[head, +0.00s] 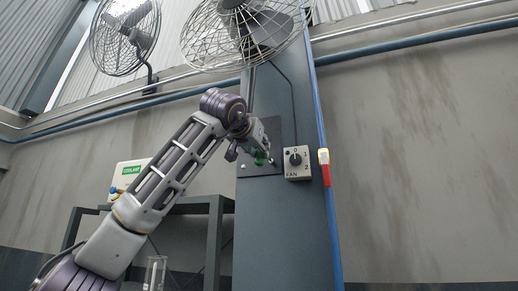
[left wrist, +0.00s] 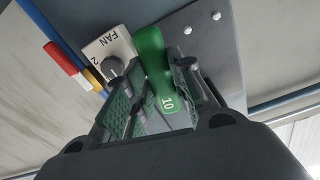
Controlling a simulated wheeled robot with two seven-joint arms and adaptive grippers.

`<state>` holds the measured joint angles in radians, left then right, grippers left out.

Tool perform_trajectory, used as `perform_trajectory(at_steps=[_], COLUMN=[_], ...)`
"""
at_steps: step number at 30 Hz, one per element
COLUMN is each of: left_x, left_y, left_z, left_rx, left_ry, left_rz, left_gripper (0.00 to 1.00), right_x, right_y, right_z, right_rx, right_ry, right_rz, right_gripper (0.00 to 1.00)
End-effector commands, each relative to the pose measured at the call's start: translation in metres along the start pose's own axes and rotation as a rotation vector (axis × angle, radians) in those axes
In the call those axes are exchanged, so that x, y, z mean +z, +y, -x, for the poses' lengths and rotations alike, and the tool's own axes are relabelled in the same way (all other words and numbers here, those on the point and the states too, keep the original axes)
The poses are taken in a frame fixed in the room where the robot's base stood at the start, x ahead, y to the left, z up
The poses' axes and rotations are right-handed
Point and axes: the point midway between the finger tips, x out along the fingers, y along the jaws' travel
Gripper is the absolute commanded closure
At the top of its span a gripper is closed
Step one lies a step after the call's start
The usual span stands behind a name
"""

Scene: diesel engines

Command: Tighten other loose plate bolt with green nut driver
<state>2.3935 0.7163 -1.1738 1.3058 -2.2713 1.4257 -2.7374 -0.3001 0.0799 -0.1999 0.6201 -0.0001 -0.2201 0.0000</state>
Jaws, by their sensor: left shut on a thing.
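My left gripper (head: 257,152) is up at a grey metal plate (head: 262,180) on the blue column. It is shut on the green nut driver (head: 261,157). In the left wrist view the fingers (left wrist: 155,105) sit on both sides of the green nut driver (left wrist: 153,58), which bears the number 10. Two bolt heads, one nearer (left wrist: 187,30) and one farther (left wrist: 216,16), show on the plate (left wrist: 205,45) to the right of the driver. I cannot tell whether the driver's tip touches a bolt; the tip is hidden. My right gripper is out of view.
A fan switch box (head: 297,163) with a knob is beside the plate on the right. A blue pipe (head: 328,215) with a red and yellow piece runs down the column's right edge. A caged fan (head: 250,30) hangs above. A coolant container (head: 128,176) stands on a rack at left.

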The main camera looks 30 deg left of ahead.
Motion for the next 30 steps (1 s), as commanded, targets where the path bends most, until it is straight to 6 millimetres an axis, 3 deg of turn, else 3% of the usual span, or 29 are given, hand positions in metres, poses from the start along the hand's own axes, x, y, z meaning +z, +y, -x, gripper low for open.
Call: perform_trajectory(at_steps=[30], left_x=[0.000], left_y=[0.000], left_z=[0.012], left_rx=[0.000], left_ry=[0.001], left_rz=[0.002], left_gripper=[1.00], right_x=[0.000], right_y=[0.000], right_z=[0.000], right_rx=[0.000], right_ry=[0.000], right_rz=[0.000], right_gripper=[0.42])
